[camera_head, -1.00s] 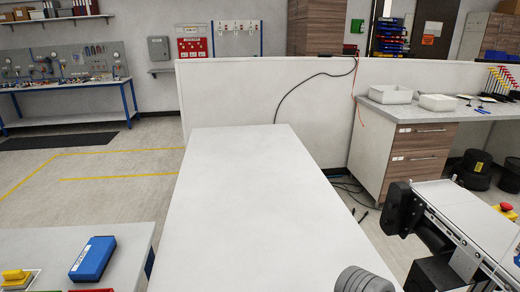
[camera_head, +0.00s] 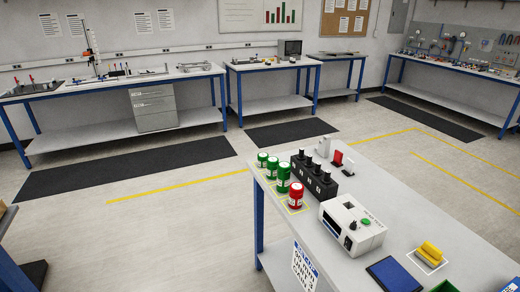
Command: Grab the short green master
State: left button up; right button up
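Three green cylinders with white bands stand upright in a row along the left edge of the grey table (camera_head: 385,205). The far one (camera_head: 262,159) looks the shortest, the middle one (camera_head: 272,168) is somewhat larger, and the near one (camera_head: 283,178) looks the tallest. Distance makes their exact heights hard to compare. A red cylinder (camera_head: 296,195) with a white band stands at the near end of the row. Neither of my grippers is in view.
A black block with several knobs (camera_head: 314,180) stands close beside the cylinders on their right. A white instrument (camera_head: 352,226), a blue flat box (camera_head: 394,275) and a yellow piece (camera_head: 430,251) lie nearer. Open floor (camera_head: 170,230) is left of the table. Workbenches line the back wall.

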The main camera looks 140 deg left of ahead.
aim_at(262, 157)
jog(key=k, duration=0.3)
jog(key=u, duration=4)
jog(key=k, duration=0.75)
jog(key=u, duration=1)
jog(key=k, duration=0.65)
jog(key=u, duration=0.95)
jog(key=i, duration=3.65)
jog(key=z, duration=0.8)
